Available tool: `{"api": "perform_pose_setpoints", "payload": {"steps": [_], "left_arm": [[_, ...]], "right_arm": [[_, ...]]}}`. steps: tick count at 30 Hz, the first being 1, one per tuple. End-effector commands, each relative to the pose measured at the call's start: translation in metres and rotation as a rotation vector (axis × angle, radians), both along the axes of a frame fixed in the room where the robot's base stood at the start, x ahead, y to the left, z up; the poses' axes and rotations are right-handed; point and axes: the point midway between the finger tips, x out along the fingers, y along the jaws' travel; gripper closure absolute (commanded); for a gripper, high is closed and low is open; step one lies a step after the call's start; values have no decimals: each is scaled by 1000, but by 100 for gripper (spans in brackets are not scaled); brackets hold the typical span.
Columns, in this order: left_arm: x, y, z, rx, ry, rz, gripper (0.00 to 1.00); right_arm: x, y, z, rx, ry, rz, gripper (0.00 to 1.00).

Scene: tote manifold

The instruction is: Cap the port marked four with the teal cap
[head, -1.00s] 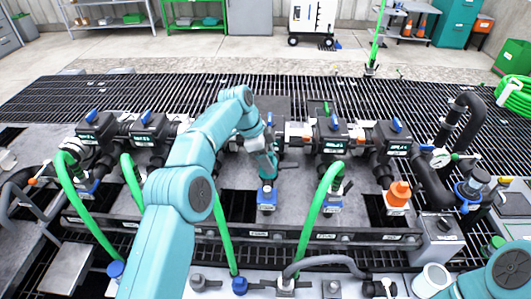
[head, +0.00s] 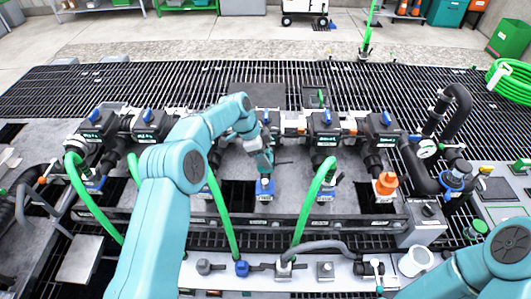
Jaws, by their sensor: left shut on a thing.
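My left gripper (head: 264,160) reaches over the middle of the manifold (head: 290,222) and points down. It is shut on a small teal piece, seemingly the teal cap (head: 265,168), mostly hidden by the fingers and hard to tell from my teal gripper. Directly under it is a port with a blue collar (head: 264,190). Whether the cap touches that port I cannot tell. The port numbers are too small to read. My right arm shows at the lower right, with its gripper out of view.
An orange cap (head: 385,184) sits on the rightmost port. Green hoses (head: 309,205) arch up from the front to other ports. Dark valves with blue handles (head: 325,126) line the back. A white cup (head: 415,262) stands at the front right. Dark floor grating (head: 420,90) lies behind.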

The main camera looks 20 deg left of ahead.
Motion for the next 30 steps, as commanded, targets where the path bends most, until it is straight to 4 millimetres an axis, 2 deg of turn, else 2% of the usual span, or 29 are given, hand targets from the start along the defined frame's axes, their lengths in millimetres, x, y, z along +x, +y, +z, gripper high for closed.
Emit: {"api": "perform_pose_setpoints", "payload": {"steps": [15, 30], "left_arm": [[0, 0, -41, 0, 1, -1, 78], [0, 1, -81, 0, -1, -2, 78]], "right_arm": [[0, 0, -15, 0, 0, 0, 0], [0, 0, -54, 0, 0, 0, 0]]}}
